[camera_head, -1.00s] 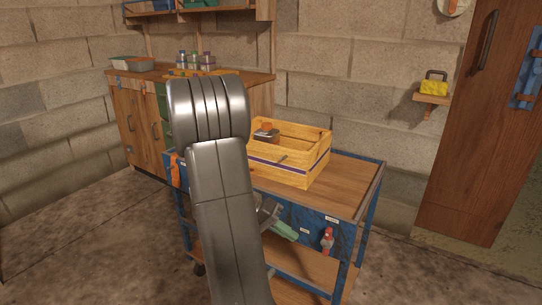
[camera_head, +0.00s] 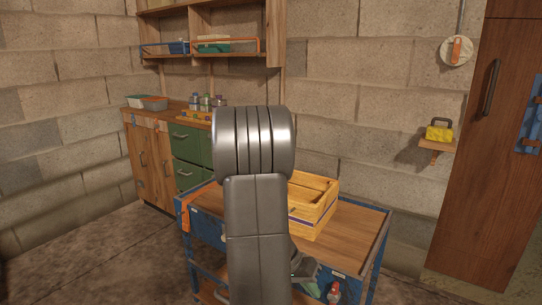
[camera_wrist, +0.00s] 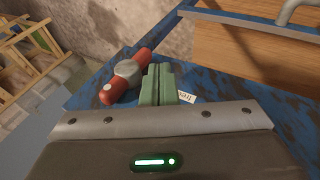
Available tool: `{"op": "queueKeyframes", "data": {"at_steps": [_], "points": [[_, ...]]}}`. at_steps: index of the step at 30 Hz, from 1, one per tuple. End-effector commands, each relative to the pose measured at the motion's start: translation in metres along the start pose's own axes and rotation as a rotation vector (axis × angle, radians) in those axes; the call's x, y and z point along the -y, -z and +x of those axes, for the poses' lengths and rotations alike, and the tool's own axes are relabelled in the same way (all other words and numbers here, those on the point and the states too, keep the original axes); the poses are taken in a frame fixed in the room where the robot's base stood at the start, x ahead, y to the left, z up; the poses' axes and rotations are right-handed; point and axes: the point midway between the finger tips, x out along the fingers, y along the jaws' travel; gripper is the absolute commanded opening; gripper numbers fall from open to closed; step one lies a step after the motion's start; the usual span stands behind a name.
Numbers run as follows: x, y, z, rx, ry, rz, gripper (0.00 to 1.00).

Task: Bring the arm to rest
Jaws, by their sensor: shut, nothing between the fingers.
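My gripper (camera_head: 308,286) is low in front of the cart's blue front panel, partly hidden behind my grey arm in the head view. In the wrist view, its two green fingers (camera_wrist: 158,84) are together with nothing between them. They are close to the blue panel (camera_wrist: 215,72), beside a red handle-like fitting (camera_wrist: 108,95) with a grey band. I cannot tell whether they touch it. The red fitting also shows in the head view (camera_head: 334,291), just right of the gripper. My arm stands bent in front of the cart.
The wood-topped cart (camera_head: 352,238) carries a yellow wooden crate (camera_head: 318,214), partly behind my arm. A counter with green drawers (camera_head: 187,142) stands behind at left, jars (camera_head: 205,101) on it. A yellow box (camera_head: 439,131) sits on a wall shelf. Floor at left is clear.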

Motion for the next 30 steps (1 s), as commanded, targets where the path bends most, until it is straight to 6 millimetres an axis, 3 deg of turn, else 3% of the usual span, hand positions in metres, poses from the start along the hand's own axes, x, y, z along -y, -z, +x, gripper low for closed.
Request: {"op": "queueKeyframes", "data": {"at_steps": [20,30], "points": [[-0.027,0.015,-0.041,-0.020,0.347,0.135,0.00],[-0.045,0.015,-0.101,-0.026,0.361,0.138,0.00]]}}
